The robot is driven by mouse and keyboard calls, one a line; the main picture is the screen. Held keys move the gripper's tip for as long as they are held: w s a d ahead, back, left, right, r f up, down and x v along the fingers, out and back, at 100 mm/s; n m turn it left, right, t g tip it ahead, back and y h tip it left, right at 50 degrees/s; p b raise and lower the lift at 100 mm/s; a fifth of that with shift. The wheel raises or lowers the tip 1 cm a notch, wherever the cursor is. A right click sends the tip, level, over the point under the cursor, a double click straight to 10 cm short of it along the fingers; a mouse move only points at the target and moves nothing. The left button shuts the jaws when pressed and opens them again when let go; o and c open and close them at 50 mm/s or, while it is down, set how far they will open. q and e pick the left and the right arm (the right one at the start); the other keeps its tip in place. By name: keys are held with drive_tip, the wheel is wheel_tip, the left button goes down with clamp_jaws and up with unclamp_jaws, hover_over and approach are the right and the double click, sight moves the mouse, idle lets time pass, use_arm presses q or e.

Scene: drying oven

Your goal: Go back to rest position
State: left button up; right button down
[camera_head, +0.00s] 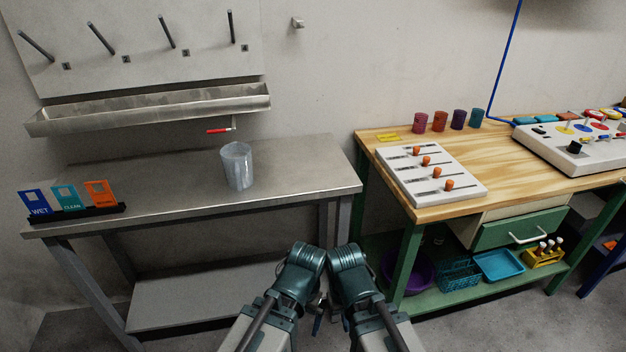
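Both my arms come in at the bottom middle, side by side and folded, in front of the gap between the two tables. My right gripper (337,312) is small and dark, partly hidden below the arm links. My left gripper (318,318) is close beside it and also mostly hidden. I cannot tell whether either is open or shut. Neither touches a table. A clear cup (238,166) stands upright on the metal table (300,178), apart from both grippers.
WET, CLEAN and orange card holders (70,198) stand at the metal table's left end. A pegboard (150,40) and drip tray (150,112) hang above. The wooden bench (480,150) at right carries a slider panel (430,172), several coloured cups and a control box (580,148).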

wheel_tip(320, 180, up, 17)
drive_tip(key=p, duration=1.5)
drive_tip(key=shift+p, duration=0.35)
drive_tip(key=shift+f, duration=0.1)
